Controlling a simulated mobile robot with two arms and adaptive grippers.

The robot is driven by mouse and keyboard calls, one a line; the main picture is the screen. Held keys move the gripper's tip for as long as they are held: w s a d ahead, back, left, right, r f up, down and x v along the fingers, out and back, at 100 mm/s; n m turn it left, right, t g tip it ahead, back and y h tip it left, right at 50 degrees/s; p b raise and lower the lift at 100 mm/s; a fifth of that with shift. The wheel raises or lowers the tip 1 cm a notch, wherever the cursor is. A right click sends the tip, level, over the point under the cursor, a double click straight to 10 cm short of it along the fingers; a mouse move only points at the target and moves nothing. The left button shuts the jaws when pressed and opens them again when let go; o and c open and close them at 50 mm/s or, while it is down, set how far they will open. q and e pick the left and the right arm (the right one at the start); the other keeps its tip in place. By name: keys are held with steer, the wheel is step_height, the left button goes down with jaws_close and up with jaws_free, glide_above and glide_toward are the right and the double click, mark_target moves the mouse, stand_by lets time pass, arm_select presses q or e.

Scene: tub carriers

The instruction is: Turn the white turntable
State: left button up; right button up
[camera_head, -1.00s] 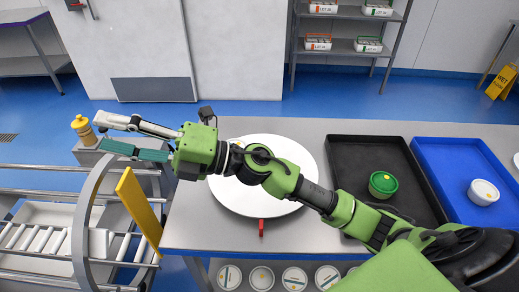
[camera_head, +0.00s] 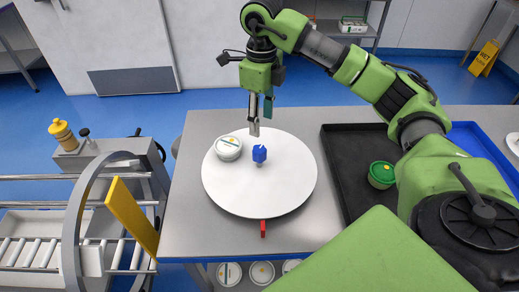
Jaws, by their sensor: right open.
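The white turntable (camera_head: 265,195) lies on the grey table. A white tub (camera_head: 228,149) stands on its far left part, and a small blue object (camera_head: 259,154) stands near its middle, just right of the tub. My right gripper (camera_head: 259,127) points down over the turntable's far edge, behind the blue object. It is open with nothing between its fingers; whether a fingertip touches the turntable I cannot tell. A red marker (camera_head: 263,229) sits at the turntable's near edge. My left gripper is not in view.
A black tray (camera_head: 340,160) with a green-lidded tub (camera_head: 381,175) lies to the right, partly behind my right arm. A blue tray (camera_head: 478,142) is beyond it. At left stand a roller conveyor (camera_head: 35,254) and a yellow flap (camera_head: 131,217). The table's near part is bare.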

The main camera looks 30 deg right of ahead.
mark_target(261, 149)
step_height(261, 149, down, 13)
steer(key=p, duration=0.3)
steer(key=shift+a+r, duration=0.1)
jaws_close()
